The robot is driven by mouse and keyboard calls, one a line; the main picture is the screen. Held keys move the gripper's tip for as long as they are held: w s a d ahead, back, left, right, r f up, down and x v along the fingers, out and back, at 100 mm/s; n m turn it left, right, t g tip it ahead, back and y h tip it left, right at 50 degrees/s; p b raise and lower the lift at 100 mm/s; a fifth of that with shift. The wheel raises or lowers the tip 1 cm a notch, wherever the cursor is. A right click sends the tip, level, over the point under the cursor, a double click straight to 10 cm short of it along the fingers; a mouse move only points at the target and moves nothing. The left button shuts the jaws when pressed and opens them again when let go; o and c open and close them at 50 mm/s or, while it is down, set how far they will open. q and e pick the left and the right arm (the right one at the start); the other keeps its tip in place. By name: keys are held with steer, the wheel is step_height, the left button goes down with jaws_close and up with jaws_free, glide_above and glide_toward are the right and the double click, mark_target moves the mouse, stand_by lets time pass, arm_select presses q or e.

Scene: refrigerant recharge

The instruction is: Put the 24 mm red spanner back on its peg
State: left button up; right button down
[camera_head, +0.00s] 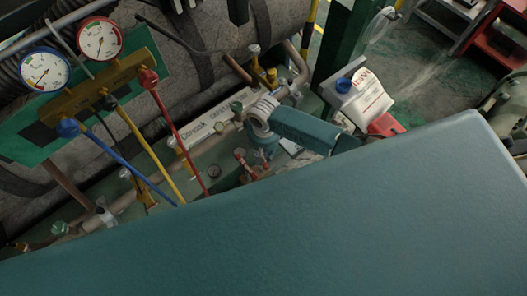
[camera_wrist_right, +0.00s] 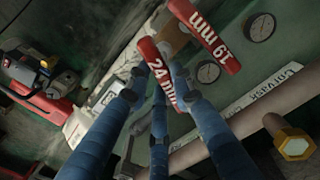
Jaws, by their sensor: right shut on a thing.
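The 24 mm red spanner (camera_wrist_right: 160,82) shows its red labelled handle in the right wrist view, between the blue fingers of my right gripper (camera_wrist_right: 158,88). The gripper is shut on it. The rest of the spanner and its peg cannot be made out. A second red spanner, marked 19 mm (camera_wrist_right: 207,36), lies just beyond to the upper right, close to the held one. In the head view my right wrist hangs over the pipework, and its fingers are too small to read. My left gripper is not in view.
Blue (camera_head: 43,69) and red (camera_head: 100,38) gauges hang at upper left with coloured hoses below. A white jug with a blue cap (camera_head: 358,98) stands right of my wrist. A pipe with a brass nut (camera_wrist_right: 294,145) lies at lower right in the wrist view.

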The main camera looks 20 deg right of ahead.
steer(key=c, duration=1.4)
jaws_free()
steer(key=shift+f, duration=0.1)
steer(key=shift+c, duration=0.2)
